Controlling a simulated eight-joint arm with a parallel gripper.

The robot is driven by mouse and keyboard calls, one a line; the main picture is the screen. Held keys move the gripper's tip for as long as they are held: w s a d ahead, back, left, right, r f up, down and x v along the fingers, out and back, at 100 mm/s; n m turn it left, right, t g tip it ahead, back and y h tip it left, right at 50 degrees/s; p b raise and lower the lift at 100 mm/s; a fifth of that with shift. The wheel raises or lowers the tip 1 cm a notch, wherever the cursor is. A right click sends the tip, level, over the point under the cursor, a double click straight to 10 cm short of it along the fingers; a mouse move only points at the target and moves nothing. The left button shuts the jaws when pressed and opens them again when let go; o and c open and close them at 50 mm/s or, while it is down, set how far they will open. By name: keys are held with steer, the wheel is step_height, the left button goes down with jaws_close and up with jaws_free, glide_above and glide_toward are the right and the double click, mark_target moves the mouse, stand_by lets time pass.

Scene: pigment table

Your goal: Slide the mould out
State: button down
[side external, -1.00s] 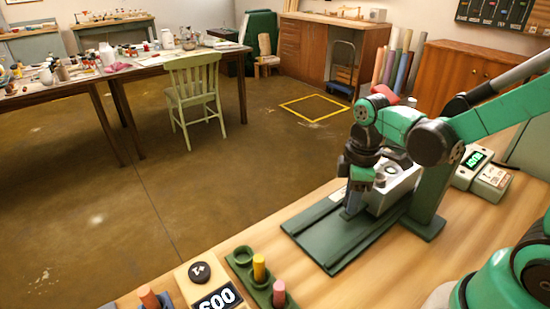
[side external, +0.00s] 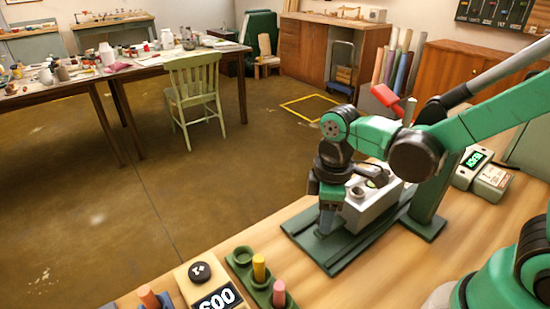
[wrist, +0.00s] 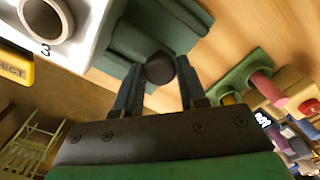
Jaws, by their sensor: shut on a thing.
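The mould (side external: 370,204) is a pale grey metal block with round openings on top, on the dark green slide base (side external: 335,262) of the press. In the wrist view the mould (wrist: 88,32) shows at the upper left, with a ring-shaped opening and a "3". My gripper (side external: 326,222) is low at the mould's left end. In the wrist view its fingers (wrist: 160,78) are shut on a dark round knob (wrist: 160,67). The knob's join to the mould is not clear to see.
The green press column (side external: 430,200) and red-ended lever (side external: 387,98) stand behind the mould. A digital readout (side external: 473,160) sits at the right. The base's left end is bare.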

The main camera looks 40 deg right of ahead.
steer(key=a, duration=0.6)
steer(key=shift+a, duration=0.15)
steer(key=c, duration=0.5)
jaws_free()
steer(key=shift+r, duration=2.8)
steer(key=d+r+m+t, duration=0.2)
steer(key=d+m+t, duration=0.5)
steer(key=d+m, duration=0.2)
steer(key=shift+d+r, duration=0.2)
steer(key=shift+d, duration=0.45)
